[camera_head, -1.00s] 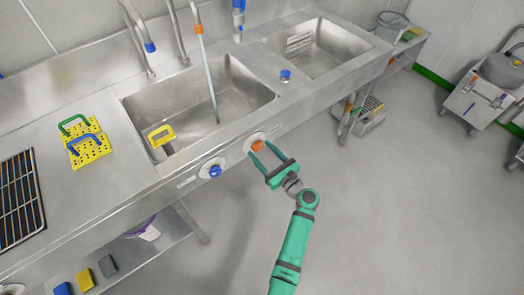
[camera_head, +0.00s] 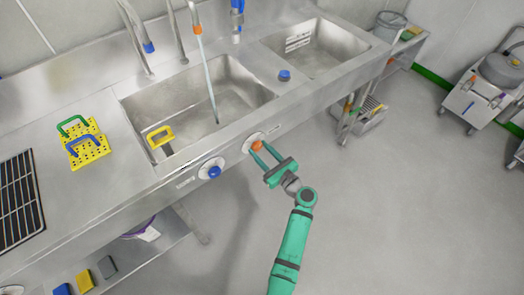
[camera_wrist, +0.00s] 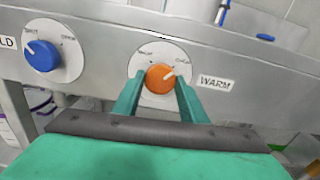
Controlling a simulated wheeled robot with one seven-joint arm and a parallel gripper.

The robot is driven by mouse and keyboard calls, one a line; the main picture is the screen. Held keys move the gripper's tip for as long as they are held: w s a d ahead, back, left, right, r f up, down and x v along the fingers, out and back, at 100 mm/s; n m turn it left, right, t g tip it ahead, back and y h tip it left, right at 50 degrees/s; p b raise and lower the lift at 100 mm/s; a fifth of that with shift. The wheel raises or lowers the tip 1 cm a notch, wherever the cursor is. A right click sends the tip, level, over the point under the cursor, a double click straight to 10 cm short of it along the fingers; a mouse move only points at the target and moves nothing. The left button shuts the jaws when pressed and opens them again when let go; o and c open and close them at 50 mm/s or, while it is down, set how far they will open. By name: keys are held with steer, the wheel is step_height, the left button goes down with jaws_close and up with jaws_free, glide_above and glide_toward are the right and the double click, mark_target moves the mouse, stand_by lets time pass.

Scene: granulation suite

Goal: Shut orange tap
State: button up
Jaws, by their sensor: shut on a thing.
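The orange tap knob (camera_head: 257,146) sits on a round white dial on the front panel of the steel sink unit. My gripper (camera_head: 262,150) reaches it from the front, with its green fingers on either side of the knob. In the wrist view the orange knob (camera_wrist: 160,78) lies between my fingertips (camera_wrist: 160,90), beside a WARM label (camera_wrist: 216,83). Its white pointer is toward the upper right, near the dial's right-hand marking, whose small text is hard to read. Water runs from the orange-banded spout (camera_head: 198,30) into the left basin (camera_head: 180,110).
A blue knob (camera_head: 214,172) on its own dial is just left of the orange one. A yellow-handled item (camera_head: 160,136) is at the left basin's near edge. The floor (camera_head: 400,210) to the right is clear.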

steer(key=n, duration=0.3)
steer(key=shift+n, duration=0.4)
steer(key=n, duration=0.4)
steer(key=shift+n, duration=0.3)
steer(key=n, duration=0.4)
steer(key=shift+n, duration=2.4)
steer(key=o, duration=1.1)
steer(key=shift+c, duration=0.2)
steer(key=v, duration=1.1)
steer(key=shift+w, duration=0.15)
